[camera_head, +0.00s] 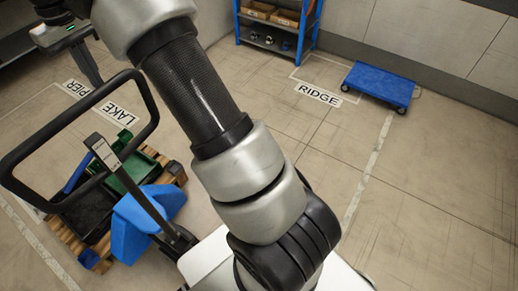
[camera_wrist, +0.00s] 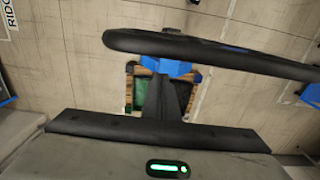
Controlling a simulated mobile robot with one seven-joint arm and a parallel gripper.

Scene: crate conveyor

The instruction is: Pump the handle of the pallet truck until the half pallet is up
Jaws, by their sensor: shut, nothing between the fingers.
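The pallet truck has a black looped handle (camera_head: 79,127), tilted in the head view, and a blue body (camera_head: 130,232). The handle's bar (camera_wrist: 220,55) crosses the wrist view beyond my fingers. The wooden half pallet (camera_head: 76,243) is at the truck, carrying a green crate (camera_head: 128,174) and a black crate (camera_head: 88,212). Whether it is clear of the floor cannot be told. My gripper (camera_wrist: 182,82) is shut and empty in the wrist view, pointing toward the handle bar; contact is unclear.
A blue platform cart (camera_head: 381,85) stands by the far wall near the RIDGE label (camera_head: 318,94). A blue shelf (camera_head: 274,27) holds boxes. LAKE (camera_head: 118,113) and PIER (camera_head: 76,88) labels lie behind the truck. The floor on the right is clear.

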